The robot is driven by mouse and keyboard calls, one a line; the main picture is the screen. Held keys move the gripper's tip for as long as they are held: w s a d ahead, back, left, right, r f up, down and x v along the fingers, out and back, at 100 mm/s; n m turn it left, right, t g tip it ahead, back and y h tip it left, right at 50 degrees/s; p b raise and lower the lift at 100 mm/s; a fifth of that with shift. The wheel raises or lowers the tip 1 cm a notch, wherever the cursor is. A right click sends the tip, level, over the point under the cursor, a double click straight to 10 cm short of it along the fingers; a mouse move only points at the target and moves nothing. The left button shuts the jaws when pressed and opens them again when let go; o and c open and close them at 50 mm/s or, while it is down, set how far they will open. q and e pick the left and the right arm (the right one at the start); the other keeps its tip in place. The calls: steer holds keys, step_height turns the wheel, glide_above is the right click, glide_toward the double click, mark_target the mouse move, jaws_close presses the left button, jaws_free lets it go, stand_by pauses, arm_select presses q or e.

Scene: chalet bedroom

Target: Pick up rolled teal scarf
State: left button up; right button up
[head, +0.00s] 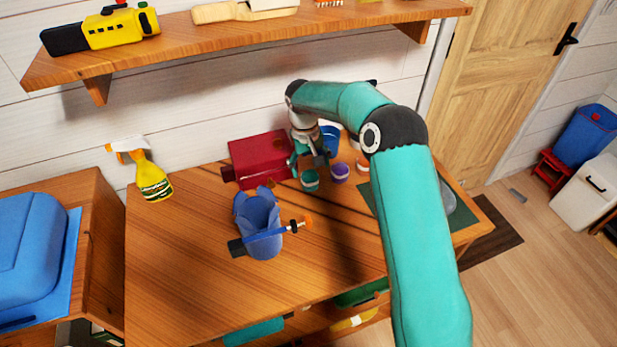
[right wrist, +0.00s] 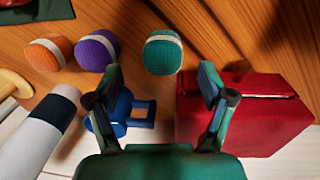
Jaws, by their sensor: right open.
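The rolled teal scarf (head: 310,181) lies on the wooden desk in front of the red box, a pale band around it. It shows whole in the right wrist view (right wrist: 163,53), just beyond and between my fingertips. My right gripper (head: 314,159) is open and empty above and behind the scarf, near the red box; its two fingers stand apart in the right wrist view (right wrist: 158,80). They do not appear to touch the scarf. My left gripper is not in view.
A purple roll (head: 340,173) and an orange roll (head: 361,165) lie right of the teal one. The red box (head: 262,157) and a blue object (right wrist: 122,112) are close to my fingers. A blue vase-like holder (head: 258,208) stands nearer. The desk's front left (head: 180,265) is clear.

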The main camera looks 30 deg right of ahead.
mark_target(309, 175)
steer(key=shift+w+a+f, duration=0.1)
steer(key=shift+w+f, duration=0.05)
steer(key=shift+f, duration=0.8)
steer(key=f+p, duration=0.2)
steer(key=f, duration=0.2)
steer(key=shift+d+f, duration=0.2)
steer(key=shift+f, duration=0.5)
steer(key=c, duration=1.2)
steer(key=shift+r, duration=0.15)
